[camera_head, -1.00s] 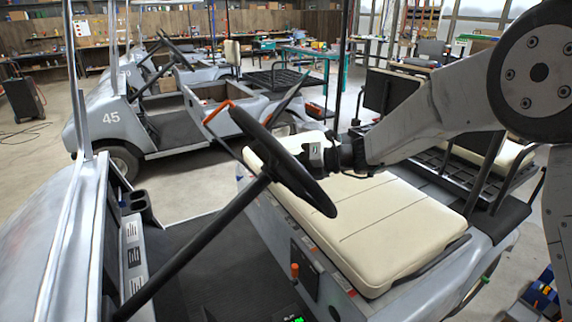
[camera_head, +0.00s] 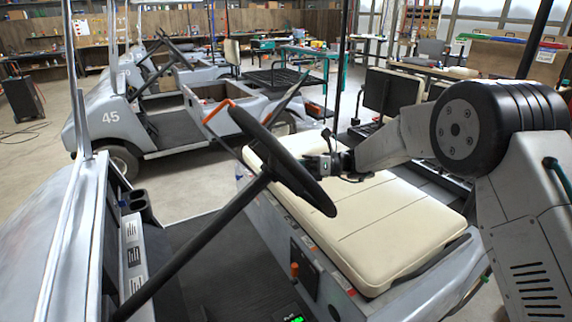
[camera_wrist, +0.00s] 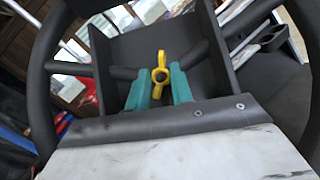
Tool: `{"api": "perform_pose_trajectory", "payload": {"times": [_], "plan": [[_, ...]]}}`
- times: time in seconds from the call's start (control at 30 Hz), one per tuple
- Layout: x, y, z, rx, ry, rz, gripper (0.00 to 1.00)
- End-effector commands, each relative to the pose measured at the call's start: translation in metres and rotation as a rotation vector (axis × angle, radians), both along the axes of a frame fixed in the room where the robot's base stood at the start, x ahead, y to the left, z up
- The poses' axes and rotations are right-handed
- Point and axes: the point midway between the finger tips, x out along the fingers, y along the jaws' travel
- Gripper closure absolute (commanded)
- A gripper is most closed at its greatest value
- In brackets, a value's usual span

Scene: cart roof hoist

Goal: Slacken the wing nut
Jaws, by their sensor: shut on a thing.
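The yellow wing nut (camera_wrist: 161,68) is in the middle of the wrist view, in front of a dark, box-like part. My gripper (camera_wrist: 160,91) has its teal fingertips on either side of the nut and is shut on it. One wing points up between the tips. In the head view my gripper (camera_head: 318,166) is beside the far side of the black steering wheel (camera_head: 282,160), above the cream seat. The wheel's rim partly covers it there, and the nut cannot be made out in that view.
The steering wheel rim (camera_wrist: 42,75) curves close around my gripper in the wrist view. The cream seat (camera_head: 370,225) lies below my arm. A roof post (camera_head: 341,65) stands behind the gripper. Another grey cart (camera_head: 110,118) is parked at the back left, with open floor between.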

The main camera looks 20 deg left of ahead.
Motion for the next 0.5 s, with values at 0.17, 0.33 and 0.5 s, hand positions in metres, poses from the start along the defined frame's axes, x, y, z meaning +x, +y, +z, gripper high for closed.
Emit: {"api": "perform_pose_trajectory", "payload": {"times": [0.17,0.33,0.5], "plan": [[0.0013,0.0011,-0.0029,0.101,-0.085,0.095,1.00],[0.0022,0.0021,-0.0033,0.185,-0.158,0.171,1.00],[0.0029,0.0029,-0.0035,0.250,-0.212,0.230,1.00]]}}
